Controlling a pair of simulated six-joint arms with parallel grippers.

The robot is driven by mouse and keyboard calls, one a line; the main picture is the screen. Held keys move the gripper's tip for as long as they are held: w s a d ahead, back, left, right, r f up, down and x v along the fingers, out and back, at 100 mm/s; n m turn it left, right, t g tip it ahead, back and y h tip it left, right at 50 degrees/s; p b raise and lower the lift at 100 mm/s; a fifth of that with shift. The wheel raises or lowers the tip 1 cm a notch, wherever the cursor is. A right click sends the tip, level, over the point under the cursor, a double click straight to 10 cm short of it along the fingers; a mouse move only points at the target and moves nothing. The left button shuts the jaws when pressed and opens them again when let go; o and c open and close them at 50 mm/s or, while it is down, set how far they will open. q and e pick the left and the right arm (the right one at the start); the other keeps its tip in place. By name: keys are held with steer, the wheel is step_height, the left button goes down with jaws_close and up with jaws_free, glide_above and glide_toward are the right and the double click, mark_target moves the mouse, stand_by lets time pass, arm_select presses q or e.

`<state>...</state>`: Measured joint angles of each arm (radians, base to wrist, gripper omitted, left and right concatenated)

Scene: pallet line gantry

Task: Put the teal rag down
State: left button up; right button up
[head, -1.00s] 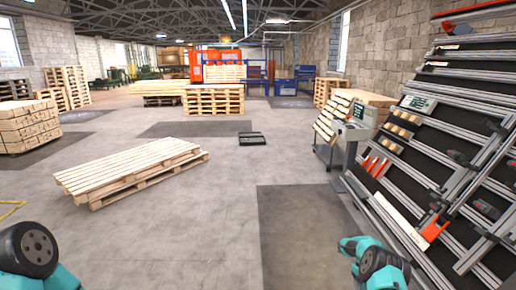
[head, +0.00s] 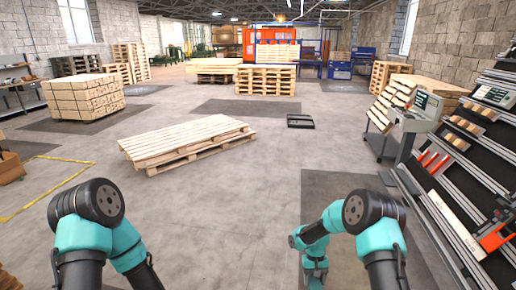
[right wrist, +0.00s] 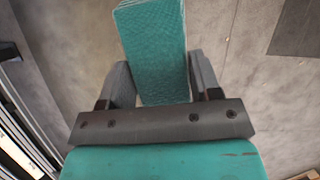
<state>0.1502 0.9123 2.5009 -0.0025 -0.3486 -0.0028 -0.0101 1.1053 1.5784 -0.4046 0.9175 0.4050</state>
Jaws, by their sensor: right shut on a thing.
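The teal rag (right wrist: 155,50) is a folded, block-like piece of textured cloth in the right wrist view. My right gripper (right wrist: 158,80) is shut on it, with one grey finger on each side, and the rag reaches out past the fingertips. The rag is held clear, with concrete floor behind it. In the head view my right arm bends down at the lower middle right, and I cannot make out the rag there. My left arm shows at the lower left, but its gripper is out of view.
A low wooden pallet stack (head: 190,143) lies on the floor ahead. A slanted tool rack (head: 470,180) and a control console (head: 418,118) stand at the right. A dark mat (head: 345,195) lies on the floor before my right arm.

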steer(key=shift+s+a+r, duration=0.1)
steer(key=shift+s+a, duration=0.2)
steer(key=shift+a, duration=0.25)
steer(key=w+d+f+m, duration=0.1)
steer(key=w+d+f, duration=0.15)
steer(key=d, duration=1.35)
steer(key=w+d+f, duration=0.1)
steer(key=d+f, duration=0.3)
steer(key=d, duration=1.1)
steer(key=s+d, duration=0.6)
steer(key=d, duration=0.5)
steer(key=s+d+f, duration=0.1)
steer(key=s+d, duration=0.6)
steer(key=d, duration=0.4)
steer(key=s+d+m, duration=0.1)
steer(key=s+d, duration=0.5)
steer(key=d, duration=0.5)
steer(key=shift+s+f+y, duration=0.2)
steer(key=shift+s+y, duration=0.1)
steer(key=shift+y, duration=0.1)
